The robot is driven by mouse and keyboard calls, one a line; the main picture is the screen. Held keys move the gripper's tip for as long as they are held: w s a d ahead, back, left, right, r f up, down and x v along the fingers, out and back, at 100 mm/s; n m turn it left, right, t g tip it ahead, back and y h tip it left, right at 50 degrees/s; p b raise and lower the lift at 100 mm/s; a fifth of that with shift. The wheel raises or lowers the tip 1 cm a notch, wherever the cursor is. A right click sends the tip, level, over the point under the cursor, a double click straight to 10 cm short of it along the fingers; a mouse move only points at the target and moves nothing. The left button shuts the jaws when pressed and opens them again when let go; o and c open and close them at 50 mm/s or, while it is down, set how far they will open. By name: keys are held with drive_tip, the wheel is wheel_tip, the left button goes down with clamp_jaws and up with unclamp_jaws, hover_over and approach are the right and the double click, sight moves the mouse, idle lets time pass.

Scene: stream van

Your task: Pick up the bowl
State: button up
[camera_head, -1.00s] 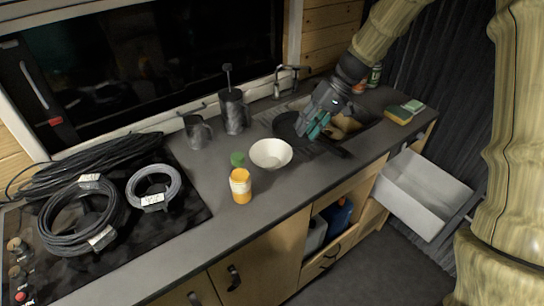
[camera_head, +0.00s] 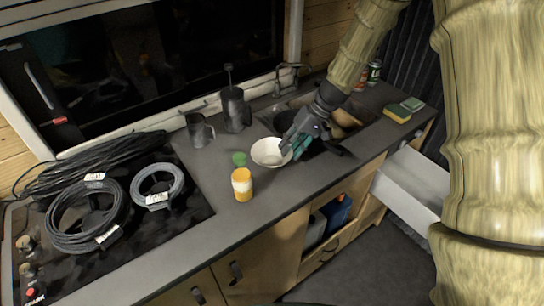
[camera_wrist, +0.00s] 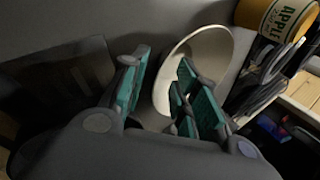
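The white bowl (camera_head: 264,152) sits upright on the grey counter, left of the sink. My gripper (camera_head: 290,146) is at its right rim in the head view and covers part of that side. In the wrist view my gripper (camera_wrist: 162,78) is open, with teal pads apart. The bowl (camera_wrist: 214,48) shows there with its near rim between the fingers; the right finger overlaps the bowl's inside. I cannot tell whether either finger touches it.
A mug (camera_head: 197,131) and a French press (camera_head: 234,110) are behind. A dark pan (camera_head: 284,121) lies by the sink. An open drawer (camera_head: 407,187) juts out at right.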

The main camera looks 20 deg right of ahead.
clamp_jaws()
drive_tip(key=shift+r, duration=0.1)
idle(0.3)
